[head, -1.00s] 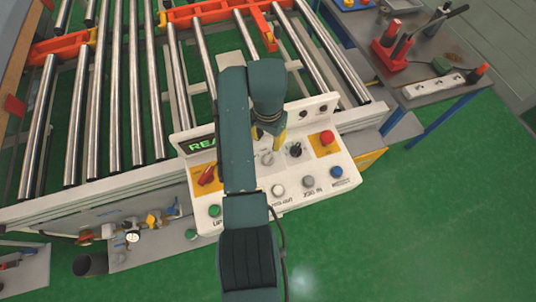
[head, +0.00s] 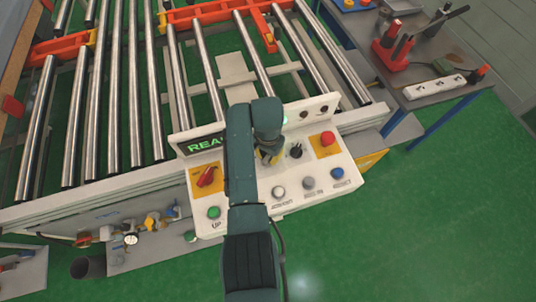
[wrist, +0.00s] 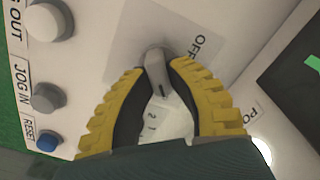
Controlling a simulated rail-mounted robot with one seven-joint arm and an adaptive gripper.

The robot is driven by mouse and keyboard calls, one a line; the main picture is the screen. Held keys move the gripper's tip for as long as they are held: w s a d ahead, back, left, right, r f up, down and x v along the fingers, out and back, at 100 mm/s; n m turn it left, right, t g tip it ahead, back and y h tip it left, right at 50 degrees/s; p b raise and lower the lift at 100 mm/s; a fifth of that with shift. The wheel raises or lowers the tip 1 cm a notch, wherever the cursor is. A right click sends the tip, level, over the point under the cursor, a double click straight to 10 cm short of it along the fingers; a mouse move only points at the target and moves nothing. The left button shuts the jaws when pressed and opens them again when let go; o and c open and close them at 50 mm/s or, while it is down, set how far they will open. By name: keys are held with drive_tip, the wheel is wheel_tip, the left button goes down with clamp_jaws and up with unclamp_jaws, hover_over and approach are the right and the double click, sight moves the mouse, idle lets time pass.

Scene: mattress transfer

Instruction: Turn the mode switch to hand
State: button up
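The control panel (head: 240,215) is a white sloped box with buttons and switches. In the wrist view a grey selector knob (wrist: 156,72) with a dark mark stands on a grey plate, with the word OFF beside it. It looks like the mode switch, but no hand label is readable. My gripper (wrist: 158,62) has yellow fingers with dark inner pads, one on each side of this knob. The tips are very close to it; contact is unclear. In the head view my gripper (head: 270,156) and arm hide the knob.
A black switch (head: 296,150) and a red emergency button (head: 327,138) are right of my gripper. A red rotary switch (head: 206,177) is at left. White (head: 278,192), grey (head: 308,183), blue (head: 337,173) and green (head: 213,212) buttons line the front. Rollers lie behind.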

clamp_jaws()
drive_tip(key=shift+n, duration=0.3)
drive_tip(key=n+p, duration=0.1)
drive_tip(key=n, duration=0.3)
drive_tip(key=shift+a, duration=0.1)
drive_tip(key=n+p, duration=0.1)
drive_tip(key=n, duration=0.4)
drive_tip(key=shift+a+f, duration=0.1)
idle(0.4)
drive_tip(key=o, duration=0.6)
unclamp_jaws()
